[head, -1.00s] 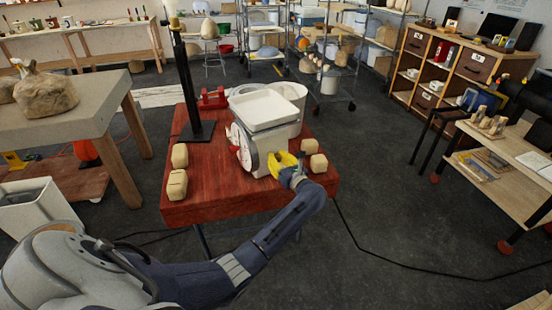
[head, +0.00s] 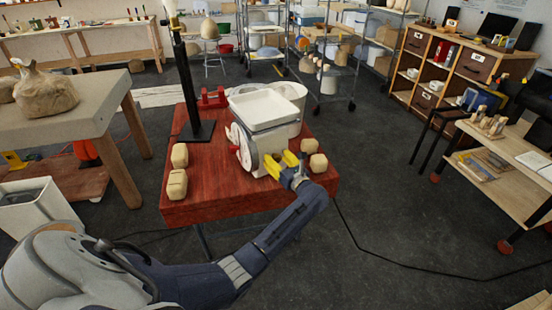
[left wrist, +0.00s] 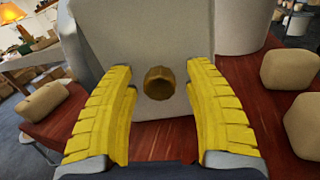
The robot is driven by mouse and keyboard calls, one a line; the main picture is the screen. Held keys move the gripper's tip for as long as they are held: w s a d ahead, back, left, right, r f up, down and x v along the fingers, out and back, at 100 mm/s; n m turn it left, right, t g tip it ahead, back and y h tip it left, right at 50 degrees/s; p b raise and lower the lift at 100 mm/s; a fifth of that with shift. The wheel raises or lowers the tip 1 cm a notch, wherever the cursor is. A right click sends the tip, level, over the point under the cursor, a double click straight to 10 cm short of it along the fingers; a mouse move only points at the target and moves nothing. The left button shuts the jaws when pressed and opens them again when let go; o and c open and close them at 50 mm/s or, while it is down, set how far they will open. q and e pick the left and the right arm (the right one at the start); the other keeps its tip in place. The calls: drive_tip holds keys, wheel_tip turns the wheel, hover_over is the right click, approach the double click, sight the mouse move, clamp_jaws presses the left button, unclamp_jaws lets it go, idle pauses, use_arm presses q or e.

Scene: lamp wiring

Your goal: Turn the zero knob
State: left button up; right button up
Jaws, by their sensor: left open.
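The zero knob (left wrist: 160,83) is a small round brass-coloured knob on the flat grey side of the scale. In the left wrist view it sits midway between my yellow fingers, a little beyond the fingertips, with a gap on both sides. The scale (head: 264,140) stands on the red table with a white pan (head: 264,107) on top and a round dial on its left side. My left gripper (head: 282,164) is open and empty beside the scale's near right side. The knob is hidden in the head view. My right gripper is not in view.
Tan blocks (head: 178,184) lie at the red table's left, and more (head: 318,162) lie right of my gripper. The red table's (head: 225,195) front is clear.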

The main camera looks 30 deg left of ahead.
use_arm(q)
drive_tip(key=v, duration=1.1)
drive_tip(key=shift+d, duration=0.2)
drive_tip(key=shift+s, duration=0.1)
